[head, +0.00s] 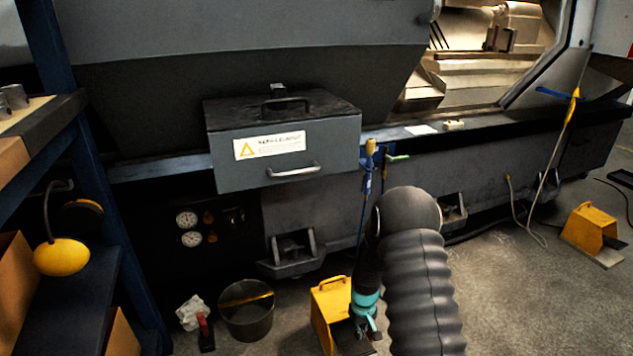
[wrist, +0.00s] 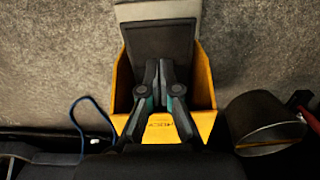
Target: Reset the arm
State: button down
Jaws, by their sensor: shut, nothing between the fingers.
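My gripper (head: 364,326) hangs low in the head view, below my dark ribbed arm, with its fingers pointing down. In the wrist view my gripper (wrist: 160,68) shows its two fingers close together, shut with nothing between them. Behind the fingers is a yellow foot pedal housing (head: 325,303) on the floor. In the wrist view the yellow housing (wrist: 204,80) surrounds a dark pedal plate (wrist: 160,38), and the fingers overlap it. I cannot tell whether they touch it.
A bucket (head: 247,318) and a red-handled item (head: 206,332) stand left of the pedal. The grey machine (head: 290,160) with a warning-labelled box (head: 330,165) runs behind. A blue shelf frame (head: 100,200) is at left. A second yellow pedal (head: 588,228) sits at right. Floor between the pedals is mostly open.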

jog(key=s+r+m+g, duration=0.1)
jog(key=s+g, duration=0.1)
jog(key=s, duration=0.5)
jog(key=s+r+t+p, duration=0.1)
jog(key=s+r, duration=0.6)
jog(key=r, duration=0.8)
jog(key=s+r+m+t+p, duration=0.1)
jog(key=s+r+t, duration=0.3)
jog(key=s+r, duration=0.4)
jog(key=s+r+m+t+p, duration=0.1)
jog(key=s+r, duration=0.7)
jog(key=r, duration=1.5)
jog(key=shift+t, duration=0.9)
jog(key=shift+s+r, duration=0.1)
